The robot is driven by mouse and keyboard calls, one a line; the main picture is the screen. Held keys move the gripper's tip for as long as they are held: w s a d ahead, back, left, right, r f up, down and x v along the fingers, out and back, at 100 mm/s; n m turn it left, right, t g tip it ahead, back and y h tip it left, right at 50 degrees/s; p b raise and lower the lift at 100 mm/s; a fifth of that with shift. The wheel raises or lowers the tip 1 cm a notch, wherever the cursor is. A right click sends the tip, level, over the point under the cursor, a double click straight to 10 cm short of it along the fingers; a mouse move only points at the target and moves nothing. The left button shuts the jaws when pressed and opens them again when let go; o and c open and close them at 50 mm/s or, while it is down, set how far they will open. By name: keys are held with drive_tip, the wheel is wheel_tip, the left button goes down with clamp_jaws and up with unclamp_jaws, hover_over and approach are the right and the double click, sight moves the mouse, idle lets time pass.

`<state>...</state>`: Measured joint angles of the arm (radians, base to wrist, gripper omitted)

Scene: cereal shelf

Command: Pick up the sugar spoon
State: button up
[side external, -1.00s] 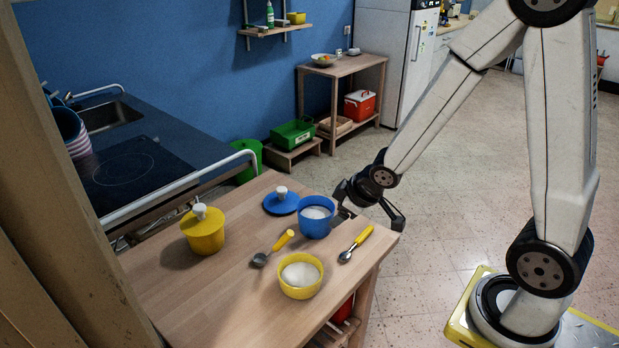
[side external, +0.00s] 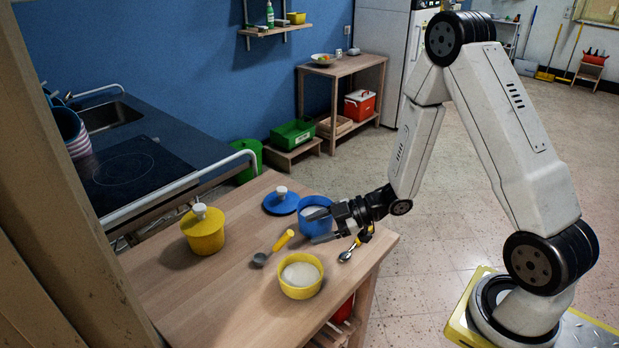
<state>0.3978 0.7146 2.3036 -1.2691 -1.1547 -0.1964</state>
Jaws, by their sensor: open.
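Two spoons with yellow handles and grey metal bowls lie on the wooden table. The left spoon (side external: 283,240) lies between the lidded yellow pot and the open bowls. The right spoon (side external: 346,256) lies near the table's right edge, its handle partly hidden by my gripper. I cannot tell which is the sugar spoon. An open yellow bowl (side external: 299,290) and a blue bowl (side external: 309,204) hold white contents. My gripper (side external: 314,226) is open and empty, its fingers pointing left in front of the blue bowl, partly covering it. I cannot tell whether they touch it.
The lidded yellow pot (side external: 204,230) stands at the table's left. A blue lid (side external: 281,201) lies at the back. The front left of the wooden table (side external: 215,305) is clear. A counter with a metal rail (side external: 180,186) runs behind the table.

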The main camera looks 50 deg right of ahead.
sight(285, 238)
drive_tip(key=shift+x, duration=1.3)
drive_tip(key=shift+w+a, duration=0.1)
drive_tip(key=shift+x, duration=2.5)
drive_tip(key=shift+r, duration=0.1)
drive_tip(key=shift+c, duration=0.2)
clamp_jaws()
